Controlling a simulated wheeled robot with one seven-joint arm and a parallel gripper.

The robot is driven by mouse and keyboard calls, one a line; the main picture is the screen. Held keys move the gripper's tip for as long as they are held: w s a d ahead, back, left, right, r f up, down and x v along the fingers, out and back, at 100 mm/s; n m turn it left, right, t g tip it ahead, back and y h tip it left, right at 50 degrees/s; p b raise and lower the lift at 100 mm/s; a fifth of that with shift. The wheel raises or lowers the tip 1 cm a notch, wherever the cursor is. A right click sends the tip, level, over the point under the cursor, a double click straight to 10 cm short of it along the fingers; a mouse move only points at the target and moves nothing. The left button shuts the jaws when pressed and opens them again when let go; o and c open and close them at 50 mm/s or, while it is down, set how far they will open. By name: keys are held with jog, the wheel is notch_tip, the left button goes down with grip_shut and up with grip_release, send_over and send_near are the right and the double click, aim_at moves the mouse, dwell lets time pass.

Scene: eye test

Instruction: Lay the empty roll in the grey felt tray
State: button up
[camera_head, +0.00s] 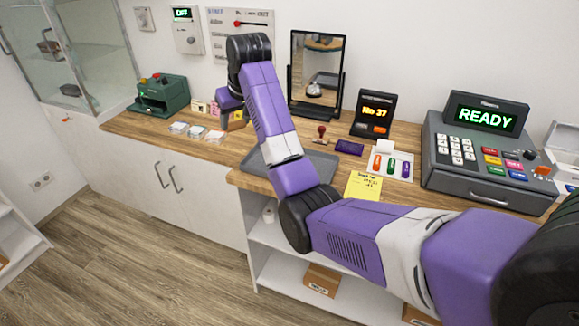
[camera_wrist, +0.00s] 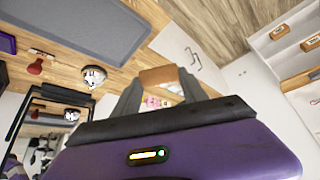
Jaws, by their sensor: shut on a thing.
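My gripper (camera_head: 236,108) is at the far left end of the arm, low over the wooden counter near the small coloured blocks. In the wrist view my gripper (camera_wrist: 160,88) has its two grey fingers closed on a brown cardboard-coloured piece, the empty roll (camera_wrist: 160,76). The roll (camera_head: 237,119) shows only in part in the head view. The grey felt tray (camera_head: 322,164) lies on the counter to the right of my gripper, partly hidden by my arm. In the wrist view the tray (camera_wrist: 80,25) is at top left, apart from the roll, and its visible part is bare.
A standing mirror (camera_head: 317,75) is behind the tray. A red-handled stamp (camera_head: 321,134), a purple pad (camera_head: 349,147) and a cash register (camera_head: 475,150) are to the right. A green machine (camera_head: 160,95) and small stacks (camera_head: 197,131) are to the left.

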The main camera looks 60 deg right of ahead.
jog(key=s+d+r+m, duration=0.25)
jog(key=s+d, duration=0.35)
jog(key=d, duration=0.4)
jog(key=shift+n+g+h, duration=0.3)
jog(key=shift+n+h, duration=0.05)
jog(key=shift+h, duration=0.15)
notch_tip(320, 180, down, 19)
jog(key=p, duration=0.2)
jog(key=shift+p, duration=0.3)
jog(key=shift+f, duration=0.2)
jog(key=o, duration=1.3)
